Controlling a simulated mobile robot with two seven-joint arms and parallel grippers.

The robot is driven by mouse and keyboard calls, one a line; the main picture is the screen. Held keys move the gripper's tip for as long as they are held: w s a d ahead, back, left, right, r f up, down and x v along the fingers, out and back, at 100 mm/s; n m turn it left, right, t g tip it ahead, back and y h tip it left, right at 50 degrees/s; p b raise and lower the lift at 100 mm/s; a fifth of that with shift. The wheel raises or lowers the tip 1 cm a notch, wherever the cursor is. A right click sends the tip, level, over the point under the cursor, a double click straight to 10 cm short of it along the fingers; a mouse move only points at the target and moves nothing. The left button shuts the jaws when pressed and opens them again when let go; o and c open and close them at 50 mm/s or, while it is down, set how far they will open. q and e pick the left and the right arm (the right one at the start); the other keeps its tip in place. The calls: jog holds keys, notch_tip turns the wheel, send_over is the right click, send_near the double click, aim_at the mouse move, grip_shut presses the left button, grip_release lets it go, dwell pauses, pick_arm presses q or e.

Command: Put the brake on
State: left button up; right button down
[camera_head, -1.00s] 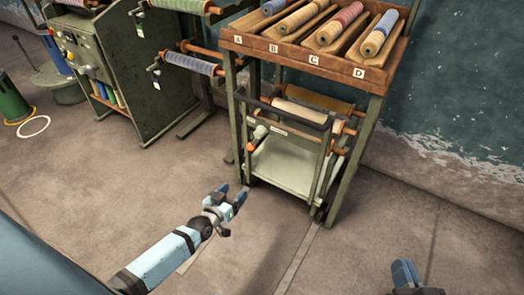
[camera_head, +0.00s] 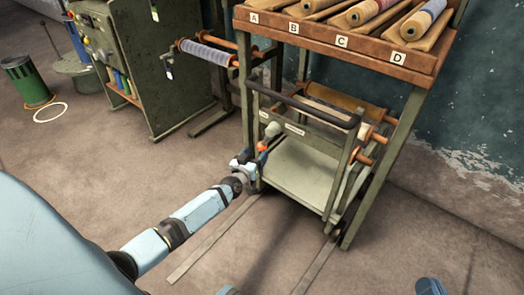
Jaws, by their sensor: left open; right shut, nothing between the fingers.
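A green-framed cart (camera_head: 300,170) with a dark push bar and a pale lower tray stands under the lettered rack. My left gripper (camera_head: 252,160) is open at the cart's near left post, close beside the orange-red tip. Its fingers partly overlap the post, and contact cannot be told. Only a blue tip of my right gripper (camera_head: 429,286) shows at the bottom edge, shut and empty, away from the cart.
The wooden rack (camera_head: 340,45), labelled A to D, holds several wound rollers above the cart. A green machine cabinet (camera_head: 140,75) and a blue-grey roller (camera_head: 207,53) stand to the left. Floor rails (camera_head: 210,245) run toward the cart.

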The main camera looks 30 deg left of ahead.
aim_at(259, 149)
pick_arm(q)
jog(key=w, duration=0.2)
jog(key=w+b, duration=0.1)
jog(key=w, duration=0.1)
jog(key=shift+w+a+f, duration=0.15)
jog(key=shift+a, duration=0.05)
jog(key=shift+w+a+b, duration=0.1)
jog(key=shift+w+b, duration=0.25)
jog(key=shift+w, duration=0.15)
pick_arm(e)
jog(key=shift+w+d+r+n+t, duration=0.2)
jog(key=shift+w+d+n+t, duration=0.3)
jog(key=shift+w+n, duration=0.2)
